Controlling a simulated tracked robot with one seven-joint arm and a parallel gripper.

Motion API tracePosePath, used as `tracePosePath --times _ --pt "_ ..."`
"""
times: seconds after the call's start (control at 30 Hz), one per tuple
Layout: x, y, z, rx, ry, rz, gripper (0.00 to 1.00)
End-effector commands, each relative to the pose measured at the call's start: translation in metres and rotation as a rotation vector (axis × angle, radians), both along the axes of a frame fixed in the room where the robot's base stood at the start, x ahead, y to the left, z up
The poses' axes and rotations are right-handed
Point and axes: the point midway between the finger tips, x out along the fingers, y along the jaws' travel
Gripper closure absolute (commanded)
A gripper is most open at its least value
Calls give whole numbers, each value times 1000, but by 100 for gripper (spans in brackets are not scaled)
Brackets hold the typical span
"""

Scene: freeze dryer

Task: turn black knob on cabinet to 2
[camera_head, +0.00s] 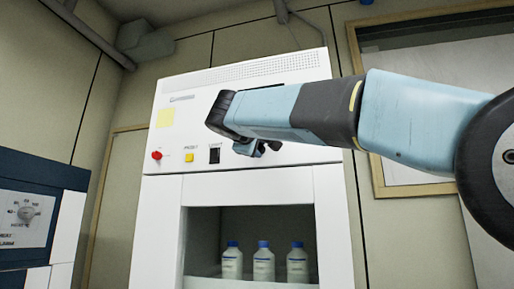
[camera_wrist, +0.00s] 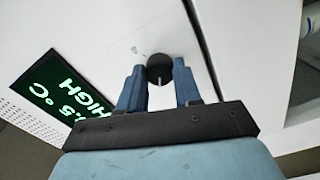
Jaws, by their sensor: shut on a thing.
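The black knob (camera_wrist: 159,68) sits on the white front panel of the cabinet (camera_head: 178,229). In the wrist view it lies between the two blue fingers of my gripper (camera_wrist: 158,84), which is shut on it. A light pointer mark on the knob points toward the bottom of the wrist view. Small faint marks show on the panel beside the knob, too unclear to read. In the head view my gripper (camera_head: 256,149) is at the cabinet's upper panel, and my arm hides the knob.
A dark display (camera_wrist: 66,94) with green text, including "HIGH", is beside the knob. A red button (camera_head: 157,155), yellow button (camera_head: 189,157) and black switch (camera_head: 214,156) are left of my gripper. Several white bottles stand below. Another panel with a dial (camera_head: 27,212) is at far left.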

Motion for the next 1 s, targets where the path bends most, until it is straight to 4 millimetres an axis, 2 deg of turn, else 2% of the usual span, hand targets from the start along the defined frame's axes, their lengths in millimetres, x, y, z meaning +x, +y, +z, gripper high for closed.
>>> tracePosePath --times 0.23,0.27,0.5,0.8,1.0 --pt "1 3 -2 -1 4 4 97" --pt "1 3 -2 -1 4 4 66" --pt "1 1 -2 0 3 2 43" --pt "-1 1 -1 0 1 0 41" --pt "-21 8 -1 0 0 2 41"
